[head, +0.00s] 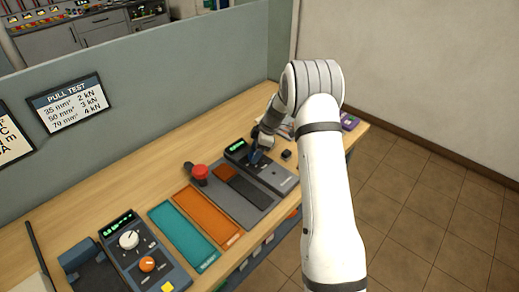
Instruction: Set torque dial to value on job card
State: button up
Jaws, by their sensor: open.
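My gripper (257,148) is at the far part of the bench, over a grey device (275,178) with a green display (237,147). Its jaws are open, but the fingertips are small and partly hidden by my wrist. Any dial under them cannot be made out. A second device (160,262) at the front left has a green display, a white dial (129,240) and an orange dial (147,264). I cannot tell which dial is the torque dial. A card (12,137) is cut off at the left edge, and only fragments of its text show.
A framed "PULL TEST" card (69,104) hangs on the grey partition. A red knob (200,173) stands on a grey base. Teal (184,236) and orange (208,217) mats lie between the devices. A purple object (349,121) is at the far right. Bare bench lies along the partition.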

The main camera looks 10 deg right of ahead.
jog(key=shift+a+f, duration=0.1)
jog(key=shift+f, duration=0.2)
